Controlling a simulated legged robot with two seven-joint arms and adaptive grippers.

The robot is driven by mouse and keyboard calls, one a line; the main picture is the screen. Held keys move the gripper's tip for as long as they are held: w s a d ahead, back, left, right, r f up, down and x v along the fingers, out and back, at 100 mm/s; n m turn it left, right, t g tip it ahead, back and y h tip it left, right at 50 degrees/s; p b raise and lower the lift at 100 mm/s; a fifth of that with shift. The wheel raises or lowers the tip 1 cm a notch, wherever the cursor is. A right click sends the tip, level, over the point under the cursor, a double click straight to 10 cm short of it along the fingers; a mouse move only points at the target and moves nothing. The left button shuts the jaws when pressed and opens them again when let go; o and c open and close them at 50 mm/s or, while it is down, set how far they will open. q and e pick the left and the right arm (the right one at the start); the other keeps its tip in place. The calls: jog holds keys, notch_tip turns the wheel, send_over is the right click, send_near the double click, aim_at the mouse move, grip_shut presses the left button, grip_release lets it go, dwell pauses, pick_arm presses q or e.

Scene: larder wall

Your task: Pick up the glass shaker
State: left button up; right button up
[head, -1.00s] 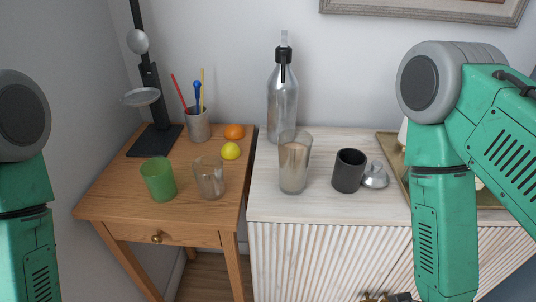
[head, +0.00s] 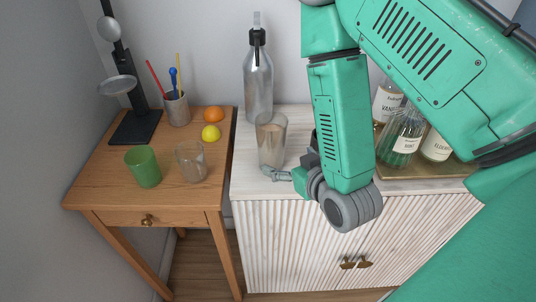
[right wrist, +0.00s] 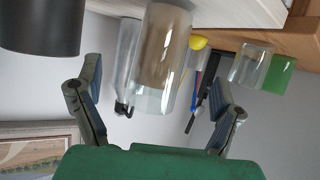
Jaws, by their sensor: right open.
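The tall clear glass (head: 271,145), which fits the glass shaker, stands upright near the front left of the pale ribbed cabinet. Its lower part looks brownish. In the right wrist view, the glass (right wrist: 160,55) appears inverted, between and beyond the spread fingers. My right gripper (head: 288,166) is open and empty, low beside the glass on its right. One finger shows in front of the glass; the other is largely hidden by my arm. The right gripper (right wrist: 155,78) shows both fingers apart. I cannot tell whether either touches the glass. My left gripper is out of view.
A dark cup (right wrist: 40,25) is nearby, mostly hidden in the head view. A tray (head: 420,172) with labelled jars is at right. The wooden table (head: 110,180) holds a green cup (head: 143,167) and small glass (head: 191,162).

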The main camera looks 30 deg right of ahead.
aim_at(279, 154)
jog(key=b+x, duration=0.3)
jog(key=shift+w+f+b, duration=0.25)
jog(key=shift+f+b, duration=0.05)
jog(key=shift+b, duration=0.05)
jog(key=shift+w+d, duration=0.1)
jog(key=shift+w, duration=0.2)
jog(key=shift+w+f, duration=0.15)
jog(key=shift+w, duration=0.4)
jog(key=x, duration=0.4)
jog(key=shift+w+f, duration=0.15)
jog(key=shift+w, duration=0.05)
jog(key=c, duration=1.8)
jog(key=shift+o, duration=0.2)
jog(key=shift+r, duration=0.25)
